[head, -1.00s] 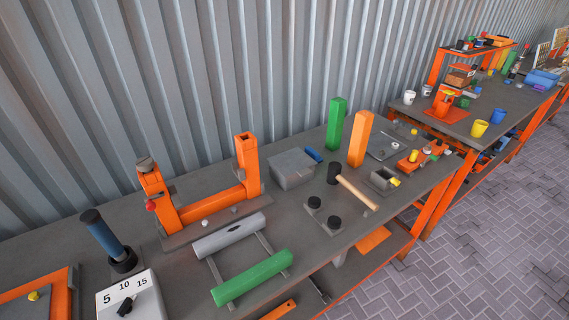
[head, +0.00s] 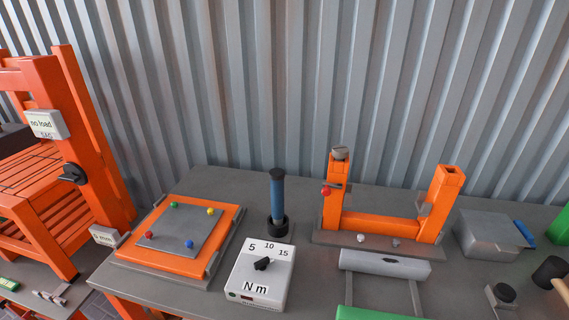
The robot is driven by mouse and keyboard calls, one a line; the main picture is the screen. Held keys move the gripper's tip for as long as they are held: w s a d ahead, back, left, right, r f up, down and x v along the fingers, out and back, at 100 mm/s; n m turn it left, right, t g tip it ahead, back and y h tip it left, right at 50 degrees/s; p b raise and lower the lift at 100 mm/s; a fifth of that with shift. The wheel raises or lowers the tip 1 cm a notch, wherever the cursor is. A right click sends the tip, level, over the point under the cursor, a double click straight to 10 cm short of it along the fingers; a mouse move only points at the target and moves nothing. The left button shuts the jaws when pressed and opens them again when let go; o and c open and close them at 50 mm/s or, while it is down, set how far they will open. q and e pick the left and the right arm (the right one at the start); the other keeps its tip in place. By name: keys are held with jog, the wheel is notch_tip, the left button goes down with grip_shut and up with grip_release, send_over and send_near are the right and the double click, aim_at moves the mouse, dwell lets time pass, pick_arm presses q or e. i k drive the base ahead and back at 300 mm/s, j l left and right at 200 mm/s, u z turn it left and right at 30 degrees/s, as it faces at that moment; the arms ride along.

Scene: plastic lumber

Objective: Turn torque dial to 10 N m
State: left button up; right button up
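The torque dial is a black pointer knob (head: 262,264) on top of a white box (head: 245,284) near the front edge of the grey bench. The box is marked 5, 10 and 15 around the knob, with "N m" below. The knob is small and I cannot tell for sure which number it points to. A blue-handled tool (head: 277,200) with a black base stands upright just behind the box. Neither of my grippers shows in the head view.
An orange-framed plate (head: 168,270) with coloured knobs lies left of the box. An orange U-shaped frame (head: 380,225) stands to the right, behind a grey cylinder (head: 385,264). A grey box (head: 490,235) sits further right. An orange slatted rack (head: 60,190) stands at far left.

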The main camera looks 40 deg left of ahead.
aim_at(261, 265)
jog(key=u, duration=1.3)
